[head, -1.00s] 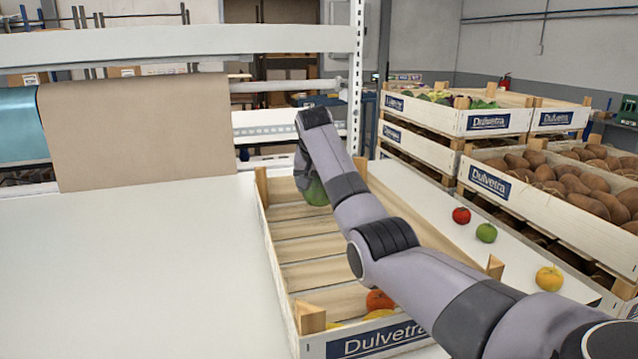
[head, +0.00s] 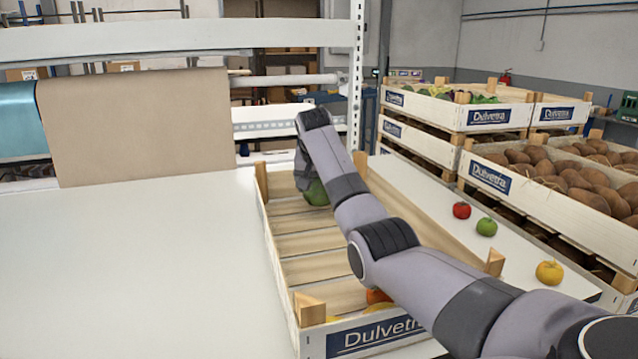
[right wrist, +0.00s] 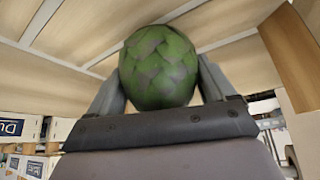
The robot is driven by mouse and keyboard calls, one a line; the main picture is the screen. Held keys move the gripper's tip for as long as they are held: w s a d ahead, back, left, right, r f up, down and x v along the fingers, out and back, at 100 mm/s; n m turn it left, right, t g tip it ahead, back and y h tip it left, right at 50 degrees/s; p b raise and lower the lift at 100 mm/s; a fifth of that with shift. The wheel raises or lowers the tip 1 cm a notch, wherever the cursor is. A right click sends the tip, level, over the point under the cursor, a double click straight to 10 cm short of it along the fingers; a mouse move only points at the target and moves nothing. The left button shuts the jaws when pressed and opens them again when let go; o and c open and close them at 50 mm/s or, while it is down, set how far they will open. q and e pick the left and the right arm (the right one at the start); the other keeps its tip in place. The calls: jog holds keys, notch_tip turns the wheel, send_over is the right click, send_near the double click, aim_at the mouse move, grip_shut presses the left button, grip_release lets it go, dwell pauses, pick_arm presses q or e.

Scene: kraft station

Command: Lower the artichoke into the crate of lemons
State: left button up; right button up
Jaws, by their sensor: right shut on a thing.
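The green artichoke (right wrist: 160,66) is held between the two fingers of my right gripper (right wrist: 158,90) in the right wrist view. In the head view the artichoke (head: 316,193) shows partly behind my right gripper (head: 304,172), over the far end of the wooden crate (head: 278,262). Crate slats lie close around it in the wrist view; I cannot tell whether it touches them. A bit of orange fruit (head: 377,296) and a bit of yellow show at the crate's near end, mostly hidden by my right arm and the front board. My left gripper is not in view.
A red tomato-like fruit (head: 461,210), a green one (head: 486,227) and a yellow one (head: 549,272) lie on the white table right of the crate. Stacked crates with potatoes (head: 567,182) stand farther right. The white table (head: 130,270) left of the crate is clear.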

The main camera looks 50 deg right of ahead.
aim_at(318, 187)
jog(key=shift+f, duration=0.4)
jog(key=o, duration=1.1)
jog(key=shift+c, duration=0.2)
jog(key=p+v, duration=0.5)
jog(key=v, duration=0.2)
jog(key=shift+a, duration=0.1)
jog(key=shift+r, duration=0.1)
